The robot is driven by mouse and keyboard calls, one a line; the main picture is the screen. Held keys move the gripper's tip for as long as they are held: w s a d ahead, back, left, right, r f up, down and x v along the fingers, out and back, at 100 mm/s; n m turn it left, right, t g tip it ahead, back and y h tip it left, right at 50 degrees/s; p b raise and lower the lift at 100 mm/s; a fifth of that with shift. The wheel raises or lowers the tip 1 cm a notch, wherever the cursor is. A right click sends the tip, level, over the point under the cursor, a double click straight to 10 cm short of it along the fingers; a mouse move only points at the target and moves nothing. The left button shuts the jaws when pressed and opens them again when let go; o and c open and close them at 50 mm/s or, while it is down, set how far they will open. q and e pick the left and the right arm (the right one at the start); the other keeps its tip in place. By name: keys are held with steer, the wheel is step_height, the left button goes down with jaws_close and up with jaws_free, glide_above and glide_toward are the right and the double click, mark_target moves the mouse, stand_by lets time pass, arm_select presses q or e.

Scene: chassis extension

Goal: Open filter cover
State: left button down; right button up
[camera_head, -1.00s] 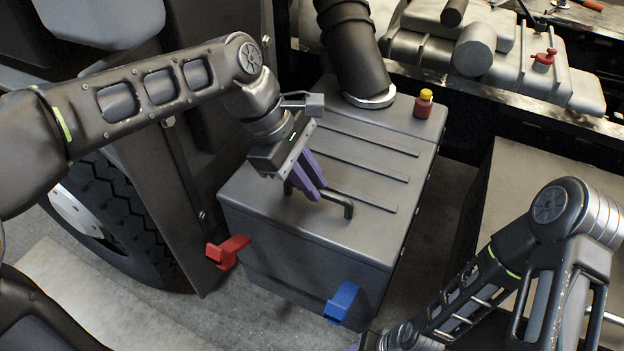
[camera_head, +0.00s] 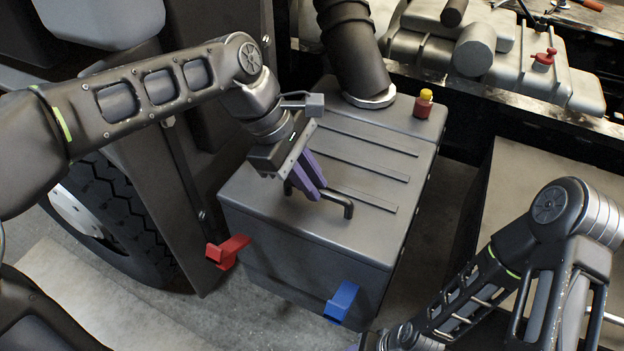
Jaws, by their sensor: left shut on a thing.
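The filter cover (camera_head: 270,207) is the dark grey ribbed lid of a large box. It lies flat on the box, with no gap that I can make out. A black bar handle (camera_head: 345,207) stands on its front part. My left gripper (camera_head: 312,193) is over the cover with its purple fingers shut on the handle. A red latch (camera_head: 228,251) sits on the box front at left and a blue latch (camera_head: 342,301) at right. My right arm comes in at the lower right; its gripper is almost wholly below the frame's bottom edge, so its jaws cannot be seen.
A thick black hose (camera_head: 350,50) joins the top of the box at the back. A small red and yellow cap (camera_head: 424,103) stands at the back right corner. A tyre (camera_head: 125,225) and a dark panel are close on the left.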

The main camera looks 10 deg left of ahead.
arm_select(q)
steer(key=shift+r, duration=0.1)
arm_select(e)
steer(key=shift+r, duration=0.15)
arm_select(q)
steer(key=shift+w+r+p, duration=0.15)
steer(key=shift+r+p, duration=0.4)
steer(key=shift+p, duration=0.15)
steer(key=w+d+r+p, duration=0.1)
steer(key=w+r+p, duration=0.3)
steer(key=r+p, duration=0.1)
steer(key=w+d+r+p, duration=0.1)
steer(key=w+r+p, duration=0.3)
steer(key=r+p, duration=0.2)
step_height(320, 180, up, 2)
steer(key=shift+d+r+p, duration=0.15)
steer(key=shift+d+p, duration=0.15)
arm_select(e)
step_height(320, 180, up, 12)
steer(key=s, duration=0.1)
steer(key=shift+s+d, duration=0.15)
steer(key=shift+d, duration=0.25)
arm_select(q)
steer(key=c, duration=1.8)
jaws_free()
steer(key=o, duration=0.3)
steer(key=shift+w+d, duration=0.1)
steer(key=shift+w, duration=0.15)
steer(key=shift+o, duration=0.5)
steer(key=shift+s, duration=0.1)
